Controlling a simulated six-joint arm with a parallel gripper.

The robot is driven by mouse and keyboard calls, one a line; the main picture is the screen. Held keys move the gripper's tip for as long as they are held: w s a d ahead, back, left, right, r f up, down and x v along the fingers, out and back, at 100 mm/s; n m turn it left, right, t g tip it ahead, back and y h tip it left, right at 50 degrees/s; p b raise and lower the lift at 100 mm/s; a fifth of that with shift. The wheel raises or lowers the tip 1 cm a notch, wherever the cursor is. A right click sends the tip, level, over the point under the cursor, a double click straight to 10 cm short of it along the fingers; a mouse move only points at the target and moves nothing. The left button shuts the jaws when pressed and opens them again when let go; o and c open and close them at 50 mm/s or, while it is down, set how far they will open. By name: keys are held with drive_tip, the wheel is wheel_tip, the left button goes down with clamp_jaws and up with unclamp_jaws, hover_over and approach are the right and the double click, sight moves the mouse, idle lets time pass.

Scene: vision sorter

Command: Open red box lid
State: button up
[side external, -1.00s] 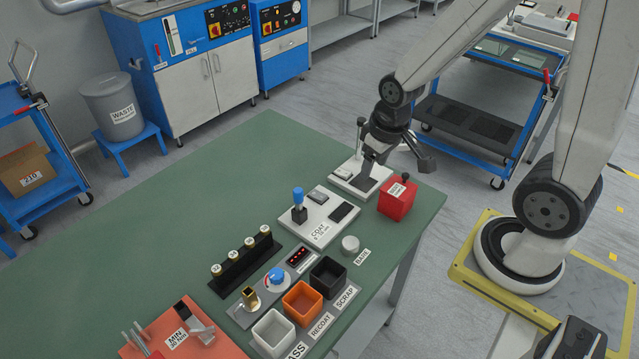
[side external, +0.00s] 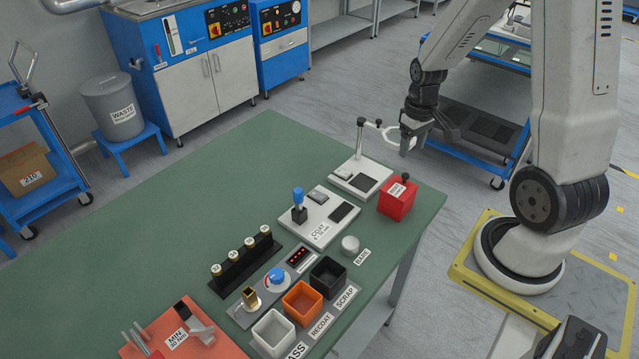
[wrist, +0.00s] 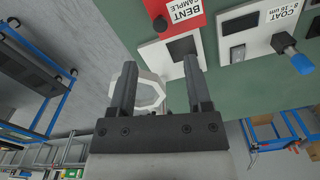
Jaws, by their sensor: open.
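The red box (side external: 397,202) stands at the right end of the green table, with a white label on it and a dark knob (side external: 405,177) on top. Its lid looks shut. In the wrist view the red box (wrist: 190,8) is at the top edge, partly cut off, with a "BENT SAMPLE" label. My gripper (side external: 408,146) is open and empty above and behind the red box, well clear of it. In the wrist view my gripper (wrist: 158,68) shows its two fingers apart, with a pale ring (wrist: 150,92) seen behind and between them.
A white stand (side external: 361,180) with a post and pale ring stands left of the box, close to my gripper. The coat gauge plate (side external: 320,219) and bare disc (side external: 350,246) are nearer the front. The table's left back is clear.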

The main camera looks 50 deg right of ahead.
sight(406, 174)
drive_tip(key=shift+f, duration=3.85)
clamp_jaws()
